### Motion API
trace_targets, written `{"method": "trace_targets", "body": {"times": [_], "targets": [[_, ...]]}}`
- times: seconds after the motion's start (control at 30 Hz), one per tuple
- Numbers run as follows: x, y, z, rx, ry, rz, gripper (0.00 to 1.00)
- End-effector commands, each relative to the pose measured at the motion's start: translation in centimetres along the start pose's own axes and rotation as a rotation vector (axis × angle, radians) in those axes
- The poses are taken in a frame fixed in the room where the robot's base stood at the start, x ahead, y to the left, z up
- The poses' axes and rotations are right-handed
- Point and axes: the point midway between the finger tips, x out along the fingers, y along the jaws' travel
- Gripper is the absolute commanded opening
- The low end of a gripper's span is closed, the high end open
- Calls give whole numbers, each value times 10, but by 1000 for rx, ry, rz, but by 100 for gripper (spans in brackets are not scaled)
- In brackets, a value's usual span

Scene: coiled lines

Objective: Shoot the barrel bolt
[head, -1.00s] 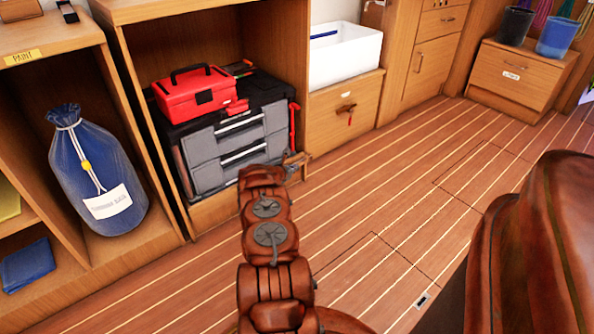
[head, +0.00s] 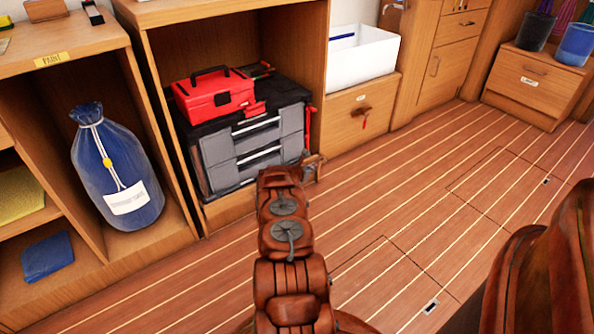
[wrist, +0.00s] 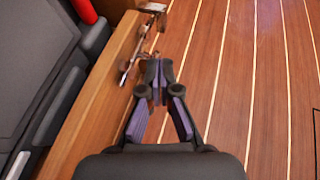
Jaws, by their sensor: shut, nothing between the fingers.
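In the wrist view, metal hardware that looks like the barrel bolt (wrist: 129,61) is fixed along the wooden edge below the grey drawer unit. It has a thin rod and small brackets, and a further metal piece (wrist: 152,8) sits farther along the edge. My gripper (wrist: 157,75) is shut and empty, its tips close beside the hardware's near end; I cannot tell whether they touch. In the head view my arm hides most of the gripper, and only small hardware (head: 314,164) shows past it at the cabinet's lower corner. The bolt's position cannot be made out.
The grey drawer unit (head: 252,150) with a red toolbox (head: 214,95) fills the cabinet bay. A blue bag (head: 118,180) stands in the left bay. A drawer with a brown catch (head: 361,111) is under a white bin (head: 362,58).

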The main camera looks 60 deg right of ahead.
Motion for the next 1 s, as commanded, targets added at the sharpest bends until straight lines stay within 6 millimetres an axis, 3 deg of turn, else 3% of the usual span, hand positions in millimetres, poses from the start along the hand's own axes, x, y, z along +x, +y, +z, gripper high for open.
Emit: {"method": "trace_targets", "body": {"times": [0.47,1.0], "targets": [[-31,-1,4,-1,2,1,0],[-92,-1,3,0,1,1,0]]}}
